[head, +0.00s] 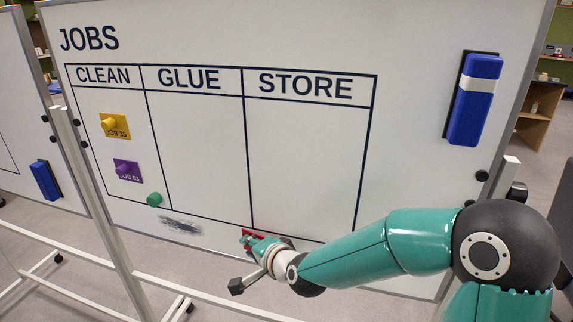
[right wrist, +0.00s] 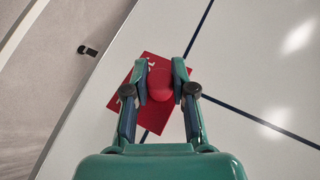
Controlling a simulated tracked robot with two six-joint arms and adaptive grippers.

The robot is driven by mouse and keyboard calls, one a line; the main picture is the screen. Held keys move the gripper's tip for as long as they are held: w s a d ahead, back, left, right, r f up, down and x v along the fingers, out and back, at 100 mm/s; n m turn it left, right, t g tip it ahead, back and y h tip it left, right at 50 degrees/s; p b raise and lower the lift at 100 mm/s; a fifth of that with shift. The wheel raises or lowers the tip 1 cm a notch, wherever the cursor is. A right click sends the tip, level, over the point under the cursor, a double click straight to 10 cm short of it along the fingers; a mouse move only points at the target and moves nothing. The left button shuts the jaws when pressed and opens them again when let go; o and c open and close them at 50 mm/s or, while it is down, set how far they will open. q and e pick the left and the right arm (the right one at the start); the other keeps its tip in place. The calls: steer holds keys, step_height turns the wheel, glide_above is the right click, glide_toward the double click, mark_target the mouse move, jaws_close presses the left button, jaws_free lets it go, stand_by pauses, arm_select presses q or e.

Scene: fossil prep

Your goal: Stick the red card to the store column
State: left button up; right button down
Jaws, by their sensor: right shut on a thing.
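The red card (right wrist: 150,119) has a round red magnet (right wrist: 160,82) on it. My right gripper (right wrist: 160,75) is shut on this magnet, with a finger on each side. In the head view the card (head: 246,236) is mostly hidden by my right gripper (head: 254,242). It is low on the whiteboard, near the foot of the line between GLUE and STORE. I cannot tell whether the card touches the board. The STORE column (head: 308,160) is empty, up and to the right of the card. My left gripper is not in view.
A yellow card (head: 115,126) and a purple card (head: 127,171) are in the CLEAN column, with a green magnet (head: 154,199) below. A dark smudge (head: 181,226) marks the board under the table. A blue eraser (head: 474,100) hangs at the right edge.

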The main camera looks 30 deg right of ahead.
steer(key=s+d+r+n+y, duration=0.1)
steer(key=s+r, duration=0.2)
steer(key=r, duration=0.5)
steer(key=s+d+r+y+p, duration=0.1)
steer(key=s+r, duration=0.2)
steer(key=r, duration=0.5)
steer(key=s+d+r+n, duration=0.1)
steer(key=s+d+r, duration=0.1)
steer(key=r, duration=0.6)
steer(key=shift+s+r+n+y, duration=0.3)
steer(key=shift+s+r+y, duration=0.1)
steer(key=shift+s, duration=0.5)
steer(key=shift+s, duration=0.1)
steer(key=shift+w+d+b, duration=1.05)
steer(key=shift+w+d, duration=0.8)
steer(key=shift+d, duration=0.2)
